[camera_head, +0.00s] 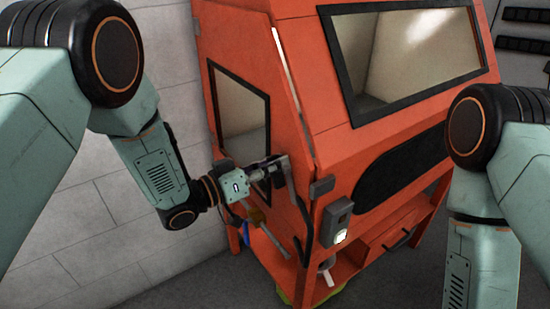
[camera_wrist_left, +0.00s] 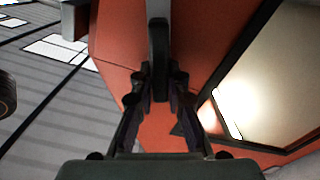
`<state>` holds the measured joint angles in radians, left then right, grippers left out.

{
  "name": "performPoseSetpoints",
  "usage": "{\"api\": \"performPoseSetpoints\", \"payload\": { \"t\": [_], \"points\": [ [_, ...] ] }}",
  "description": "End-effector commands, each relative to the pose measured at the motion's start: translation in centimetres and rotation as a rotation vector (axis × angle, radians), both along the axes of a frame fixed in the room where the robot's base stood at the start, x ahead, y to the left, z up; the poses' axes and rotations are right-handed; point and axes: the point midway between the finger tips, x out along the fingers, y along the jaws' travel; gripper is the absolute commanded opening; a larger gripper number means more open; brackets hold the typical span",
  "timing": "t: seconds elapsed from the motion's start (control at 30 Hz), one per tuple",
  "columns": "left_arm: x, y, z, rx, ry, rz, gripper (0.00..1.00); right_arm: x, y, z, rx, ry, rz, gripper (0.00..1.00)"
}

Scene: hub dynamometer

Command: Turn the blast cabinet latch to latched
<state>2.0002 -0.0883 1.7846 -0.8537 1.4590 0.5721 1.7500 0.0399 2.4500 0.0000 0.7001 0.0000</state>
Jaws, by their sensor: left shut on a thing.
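The orange blast cabinet (camera_head: 290,100) stands in the middle of the head view, with a windowed door on its left side. Its latch is a dark grey lever (camera_head: 292,185) at the door's front edge, its upper part bent over and a long bar hanging below. My left gripper (camera_head: 272,168) is shut on the upper part of the latch. In the left wrist view the dark latch bar (camera_wrist_left: 159,50) runs upright between the two fingers (camera_wrist_left: 159,95). The fingertips partly hide it. My right arm shows at the right, but its gripper is out of view.
A grey box with a lit lamp (camera_head: 337,220) is fixed to the cabinet's front corner, near the latch. A dark oval panel (camera_head: 400,168) lies below the front window (camera_head: 405,55). A lower shelf holds small items. A pale block wall (camera_head: 70,220) stands at the left.

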Motion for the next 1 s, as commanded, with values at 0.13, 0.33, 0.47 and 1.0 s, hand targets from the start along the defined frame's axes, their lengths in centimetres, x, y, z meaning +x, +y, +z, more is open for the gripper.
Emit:
{"api": "performPoseSetpoints", "payload": {
  "t": [0.13,0.33,0.47,1.0],
  "points": [
    [0.0,0.1,-0.3,-0.080,0.123,-0.002,0.00,0.0,0.0,1.0,0.000,0.000,0.000,0.40],
    [0.2,0.2,-0.6,-0.192,0.275,-0.003,0.00,0.0,0.0,1.9,0.000,0.000,0.000,0.40],
    [0.3,0.3,-0.8,-0.265,0.375,-0.003,0.00,0.0,0.0,2.4,0.000,0.000,0.000,0.40],
    [0.6,0.5,-1.8,-0.557,0.766,-0.003,0.00,0.0,0.0,3.6,0.000,0.000,0.000,0.40]
  ]
}}
